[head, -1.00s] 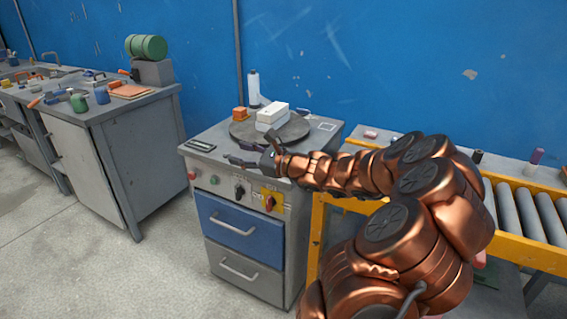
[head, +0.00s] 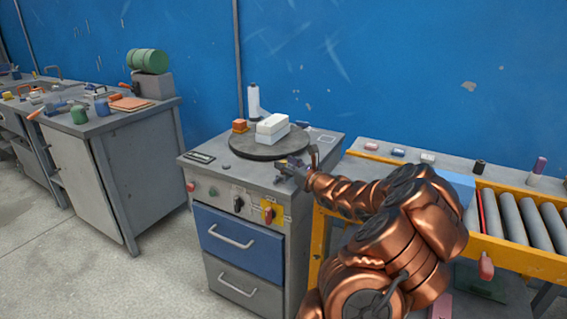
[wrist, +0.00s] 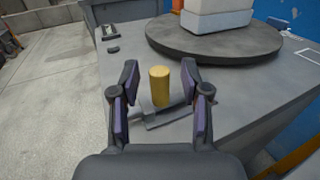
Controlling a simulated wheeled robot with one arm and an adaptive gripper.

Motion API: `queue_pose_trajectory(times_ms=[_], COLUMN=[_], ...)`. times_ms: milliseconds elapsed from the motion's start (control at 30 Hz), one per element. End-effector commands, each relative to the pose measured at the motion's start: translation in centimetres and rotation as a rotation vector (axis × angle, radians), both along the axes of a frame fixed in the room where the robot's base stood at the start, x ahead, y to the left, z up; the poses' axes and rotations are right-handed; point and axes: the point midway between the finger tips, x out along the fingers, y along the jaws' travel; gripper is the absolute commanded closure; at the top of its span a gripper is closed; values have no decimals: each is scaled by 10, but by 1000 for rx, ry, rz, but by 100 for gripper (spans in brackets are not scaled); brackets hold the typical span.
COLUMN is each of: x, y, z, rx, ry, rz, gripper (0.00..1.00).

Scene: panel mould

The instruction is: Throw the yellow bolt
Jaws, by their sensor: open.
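The yellow bolt shows in the wrist view as an upright yellow cylinder (wrist: 160,87) on a flat grey metal piece (wrist: 165,117) at the cabinet top. My gripper (wrist: 160,76) is open, with one dark finger on each side of the yellow cylinder. A gap shows on both sides, so the fingers appear not to touch it. In the head view my gripper (head: 289,168) is low over the front right part of the grey cabinet top (head: 213,145). There the yellow bolt is too small and covered to make out clearly.
A dark round turntable (head: 243,149) carrying white blocks (head: 272,128) stands just behind my gripper. A red knob on a yellow plate (head: 273,212) sits on the cabinet front, above a blue drawer (head: 237,240). A roller conveyor (head: 512,218) is at right.

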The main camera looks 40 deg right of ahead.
Motion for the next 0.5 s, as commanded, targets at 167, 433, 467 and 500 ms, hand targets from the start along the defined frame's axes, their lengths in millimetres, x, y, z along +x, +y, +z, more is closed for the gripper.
queue_pose_trajectory(times_ms=[167, 433, 467, 500], x=[14, 16, 16, 16], y=[0, 0, -1, -1], z=[0, 1, 1, 1], rx=[-1, -1, -2, -2], ry=[0, -2, -2, -2], rz=[2, 2, 2, 2], gripper=[54, 54, 54, 55])
